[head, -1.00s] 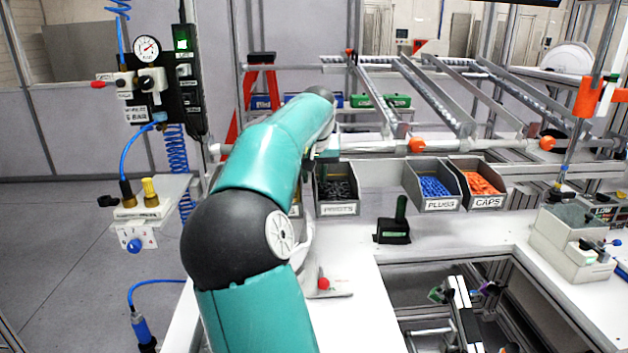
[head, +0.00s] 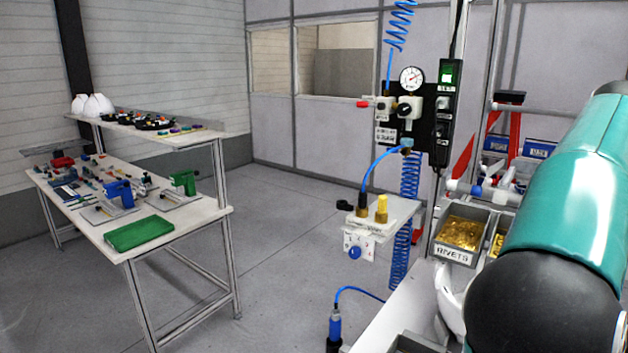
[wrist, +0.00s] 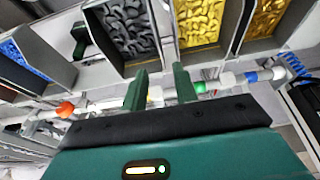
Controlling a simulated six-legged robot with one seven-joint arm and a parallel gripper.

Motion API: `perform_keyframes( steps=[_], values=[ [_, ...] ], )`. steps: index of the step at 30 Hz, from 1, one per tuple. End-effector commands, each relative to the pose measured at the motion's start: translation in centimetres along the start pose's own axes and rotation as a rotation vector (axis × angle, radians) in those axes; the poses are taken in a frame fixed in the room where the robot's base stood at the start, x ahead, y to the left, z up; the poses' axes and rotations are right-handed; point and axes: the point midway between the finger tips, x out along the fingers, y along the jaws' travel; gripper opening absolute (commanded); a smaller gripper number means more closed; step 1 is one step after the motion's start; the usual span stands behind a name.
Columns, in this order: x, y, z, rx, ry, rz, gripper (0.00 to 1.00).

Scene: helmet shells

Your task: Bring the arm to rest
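My teal and black arm (head: 560,230) fills the right side of the head view, bent. My gripper is outside the head view. In the wrist view my gripper (wrist: 159,86) shows two dark green fingers standing apart with a clear gap and nothing held between them. The fingers point toward a row of parts bins and a pale rail with coloured collars. How far they are from these is hard to tell.
A bin marked RIVETS (head: 457,242) stands close left of my arm. A gauge panel (head: 412,105) and blue coiled hose (head: 408,185) are beyond it. A side bench (head: 83,215) holds tools at the left. Open floor (head: 270,240) lies between.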

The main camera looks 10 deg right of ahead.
Motion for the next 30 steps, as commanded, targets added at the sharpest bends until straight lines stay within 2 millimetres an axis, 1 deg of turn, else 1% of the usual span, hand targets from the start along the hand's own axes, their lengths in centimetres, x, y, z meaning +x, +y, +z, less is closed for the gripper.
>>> perform_keyframes(
  steps=[2,5,8,11,12,14,15,17,18,20,21,23,24,26,27,30],
  values=[
    [0.2,-0.5,0.8,-0.002,-0.004,-0.032,0.29],
    [0.8,-1.9,2.8,-0.014,-0.017,-0.101,0.29],
    [1.5,-4.7,5.9,-0.049,-0.037,-0.187,0.29],
    [1.9,-8.0,9.7,-0.104,-0.054,-0.261,0.29],
    [1.9,-9.4,11.3,-0.131,-0.058,-0.286,0.29],
    [1.9,-11.5,13.9,-0.176,-0.063,-0.320,0.29],
    [1.8,-12.9,15.8,-0.209,-0.066,-0.340,0.29],
    [1.6,-14.8,18.8,-0.262,-0.065,-0.364,0.29],
    [1.4,-16.0,20.8,-0.300,-0.062,-0.379,0.29],
    [1.3,-17.7,24.1,-0.358,-0.056,-0.393,0.29],
    [1.2,-18.6,26.2,-0.398,-0.049,-0.401,0.29],
    [1.0,-19.8,29.6,-0.463,-0.034,-0.407,0.29],
    [1.1,-20.5,31.9,-0.505,-0.023,-0.408,0.29],
    [1.2,-21.2,35.3,-0.569,-0.002,-0.405,0.29],
    [1.4,-21.5,37.3,-0.611,0.014,-0.399,0.29],
    [2.2,-21.7,41.5,-0.694,0.051,-0.381,0.29]
  ],
)
